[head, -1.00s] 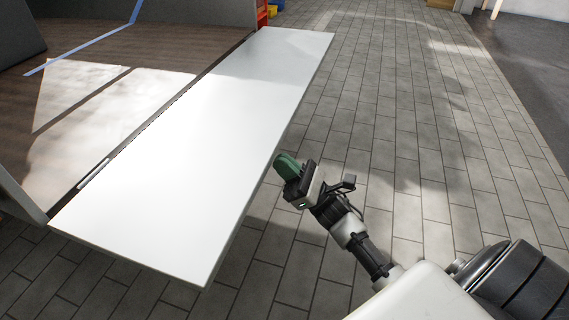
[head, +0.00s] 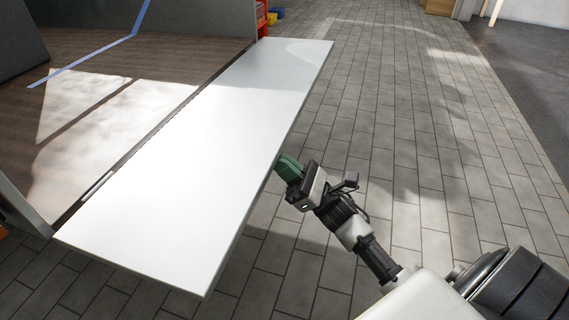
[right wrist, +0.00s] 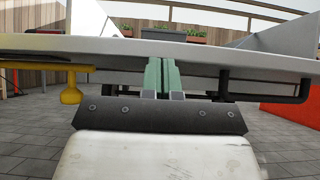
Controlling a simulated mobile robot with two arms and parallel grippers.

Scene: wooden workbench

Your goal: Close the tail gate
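The tail gate (head: 195,165) is a flat white panel, folded down and lying about level, hinged along the dark bed edge on its left in the head view. In the right wrist view its outer edge (right wrist: 215,55) runs across the picture. My right gripper (head: 284,166) has green fingers that lie together, with nothing seen between them. It is at the gate's outer edge. In the right wrist view the fingers (right wrist: 163,75) reach up to just below that edge; whether they touch it I cannot tell. My left gripper is not in view.
The brown cargo bed (head: 100,100) with a blue strip (head: 95,54) lies left of the gate. Grey paving (head: 420,140) is open to the right. Under the gate in the wrist view are a yellow fitting (right wrist: 70,88) and a black bracket (right wrist: 290,97).

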